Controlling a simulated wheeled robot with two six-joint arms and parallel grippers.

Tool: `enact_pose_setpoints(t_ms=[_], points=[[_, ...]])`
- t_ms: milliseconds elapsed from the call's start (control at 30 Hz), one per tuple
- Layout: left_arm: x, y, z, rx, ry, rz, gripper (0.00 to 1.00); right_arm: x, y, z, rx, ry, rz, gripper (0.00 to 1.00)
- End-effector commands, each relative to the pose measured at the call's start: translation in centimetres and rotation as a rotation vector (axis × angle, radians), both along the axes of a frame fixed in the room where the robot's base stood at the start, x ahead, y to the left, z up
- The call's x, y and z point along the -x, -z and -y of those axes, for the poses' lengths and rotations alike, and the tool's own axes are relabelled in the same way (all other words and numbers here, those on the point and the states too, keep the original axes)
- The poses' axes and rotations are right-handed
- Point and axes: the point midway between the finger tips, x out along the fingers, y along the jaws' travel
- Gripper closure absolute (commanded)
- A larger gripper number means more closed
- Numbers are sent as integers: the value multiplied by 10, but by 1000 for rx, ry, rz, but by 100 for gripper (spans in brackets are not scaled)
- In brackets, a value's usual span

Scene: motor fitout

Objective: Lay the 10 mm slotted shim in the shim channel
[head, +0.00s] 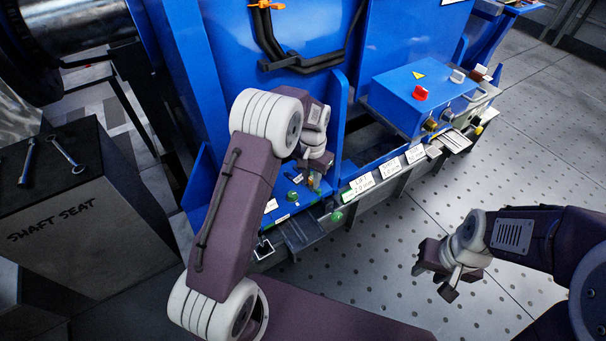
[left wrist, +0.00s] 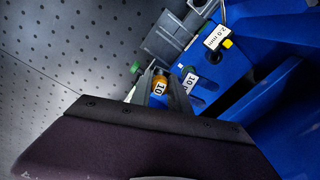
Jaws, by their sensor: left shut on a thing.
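My left gripper (head: 315,184) is low over the blue ledge by the machine's base in the head view. In the left wrist view its jaws are shut on a small orange-brown piece marked "10" (left wrist: 159,86), which I take to be the grip of the 10 mm slotted shim. The rest of the shim is hidden by the jaws. I cannot tell for certain which recess is the shim channel. My right gripper (head: 434,281) hangs empty over the floor with its fingers apart.
A "2.0 mm" label (left wrist: 216,36) and a yellow knob (left wrist: 227,44) are near the held piece. A blue control box (head: 410,98) with a red button stands to the right. A block marked "SHAFT SEAT" (head: 60,225) carries two wrenches at left.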

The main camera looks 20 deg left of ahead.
Motion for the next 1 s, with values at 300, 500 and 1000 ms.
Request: enact_pose_setpoints(t_ms=[300, 500, 1000], points=[[2, 122, 23, -1, 147, -9, 100, 0, -17, 0, 0, 0, 0, 64], [24, 178, 32, -1, 202, -3, 100, 0, -22, 0, 0, 0, 0, 64], [30, 187, 32, -1, 210, 2, 100, 0, -24, 0, 0, 0, 0, 64]])
